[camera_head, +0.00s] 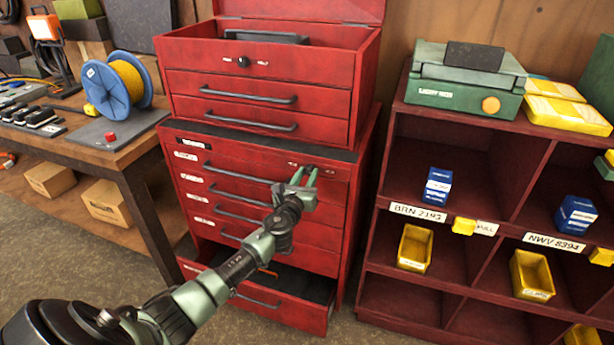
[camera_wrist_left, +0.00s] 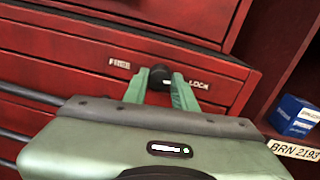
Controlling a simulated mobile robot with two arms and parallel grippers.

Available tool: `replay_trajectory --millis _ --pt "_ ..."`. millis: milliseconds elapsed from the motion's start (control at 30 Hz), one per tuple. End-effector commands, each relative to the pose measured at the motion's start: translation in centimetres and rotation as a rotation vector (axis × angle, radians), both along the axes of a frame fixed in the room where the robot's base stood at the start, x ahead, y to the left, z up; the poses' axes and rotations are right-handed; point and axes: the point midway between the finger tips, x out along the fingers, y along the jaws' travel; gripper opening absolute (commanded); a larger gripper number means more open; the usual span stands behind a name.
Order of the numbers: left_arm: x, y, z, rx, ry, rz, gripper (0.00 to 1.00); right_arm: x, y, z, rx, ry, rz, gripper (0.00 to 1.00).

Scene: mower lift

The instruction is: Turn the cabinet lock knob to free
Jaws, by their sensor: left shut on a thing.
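The red tool cabinet (camera_head: 265,215) stands in the middle of the head view. Its lock knob (camera_wrist_left: 159,77) is a small dark round knob high on the front, between the labels FREE (camera_wrist_left: 119,64) on the left and LOCK (camera_wrist_left: 199,85) on the right in the left wrist view. My left gripper (camera_head: 305,175) is at the knob, its green fingers on either side of it and shut on it. The fingers hide part of the knob, and its pointing direction cannot be told. My right gripper is not in view.
The cabinet's bottom drawer (camera_head: 270,309) stands pulled out below my left arm. A red shelf unit (camera_head: 392,150) with yellow bins and blue boxes stands on the right. A wooden bench (camera_head: 125,160) with a blue cable reel (camera_head: 106,91) is on the left.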

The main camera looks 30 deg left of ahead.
Motion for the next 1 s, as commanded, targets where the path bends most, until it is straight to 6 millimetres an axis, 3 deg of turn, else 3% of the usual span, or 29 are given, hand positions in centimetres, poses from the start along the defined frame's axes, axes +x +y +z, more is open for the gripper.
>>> replay_trajectory --millis 1000 --pt "-0.05 -0.06 -0.03 -0.899 -0.214 0.002 0.00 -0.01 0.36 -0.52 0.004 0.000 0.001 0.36"
